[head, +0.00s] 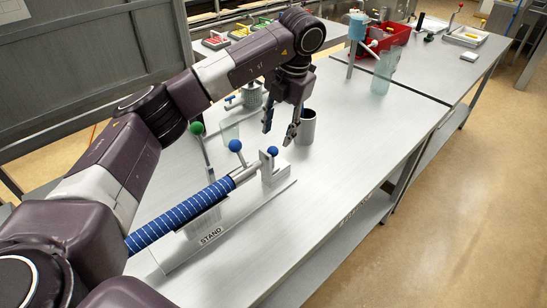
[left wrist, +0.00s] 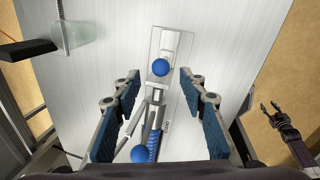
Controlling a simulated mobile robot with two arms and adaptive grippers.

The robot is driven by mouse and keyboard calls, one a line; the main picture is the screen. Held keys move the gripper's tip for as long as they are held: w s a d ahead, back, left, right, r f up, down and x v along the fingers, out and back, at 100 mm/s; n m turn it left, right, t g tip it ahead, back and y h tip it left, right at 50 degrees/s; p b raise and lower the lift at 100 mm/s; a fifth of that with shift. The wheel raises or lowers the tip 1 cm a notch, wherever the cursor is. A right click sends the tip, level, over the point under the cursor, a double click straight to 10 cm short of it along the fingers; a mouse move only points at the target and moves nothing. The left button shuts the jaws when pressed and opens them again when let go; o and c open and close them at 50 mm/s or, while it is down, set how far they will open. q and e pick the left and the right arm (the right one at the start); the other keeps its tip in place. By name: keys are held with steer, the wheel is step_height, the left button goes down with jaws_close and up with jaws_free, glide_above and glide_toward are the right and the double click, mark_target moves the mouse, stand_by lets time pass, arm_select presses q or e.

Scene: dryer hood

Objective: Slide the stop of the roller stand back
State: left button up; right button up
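The roller stand (head: 212,246), labelled STAND, lies along the table and carries a blue-striped roller (head: 180,215). At its far end stands an upright grey stop (head: 267,172) with a blue ball knob (head: 272,151). This knob also shows in the left wrist view (left wrist: 160,67), between and ahead of the fingers. A second blue knob (head: 235,145) is on a lever beside the roller. My left gripper (head: 279,132) is open and empty above the stop, fingers pointing down. In the left wrist view, a dark gripper (left wrist: 278,115), apparently my right one, hangs at the right edge.
A grey metal cup (head: 306,128) stands close right of my left gripper. A green-knobbed lever (head: 197,128) and a clear cup (head: 230,132) stand to the left. A red bin (head: 397,37) and a tall clear cylinder (head: 384,70) are farther back. The table's right side is clear.

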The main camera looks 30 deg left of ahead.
mark_target(274, 147)
arm_select(q)
steer(key=shift+s+a+f+p, duration=0.1)
steer(key=shift+f+p, duration=0.2)
steer(key=shift+f, duration=0.3)
steer(key=shift+s+a+f+p, duration=0.1)
steer(key=shift+f+p, duration=0.2)
steer(key=shift+f, duration=0.3)
steer(key=f, duration=0.2)
steer(key=f+p, duration=0.1)
steer(key=f, duration=0.1)
steer(key=shift+w+a, duration=0.2)
steer(key=shift+a, duration=0.2)
steer(key=shift+a+f, duration=0.1)
steer(key=shift+f, duration=0.5)
arm_select(e)
steer(key=shift+w+a+r, duration=0.35)
steer(key=shift+w+r, duration=0.05)
steer(key=shift+r, duration=0.2)
steer(key=shift+w+a+r, duration=0.3)
steer(key=shift+w+r, duration=0.05)
steer(key=shift+r, duration=0.25)
arm_select(q)
jaws_close()
arm_select(e)
steer(key=shift+w+d, duration=0.2)
steer(key=shift+d, duration=0.2)
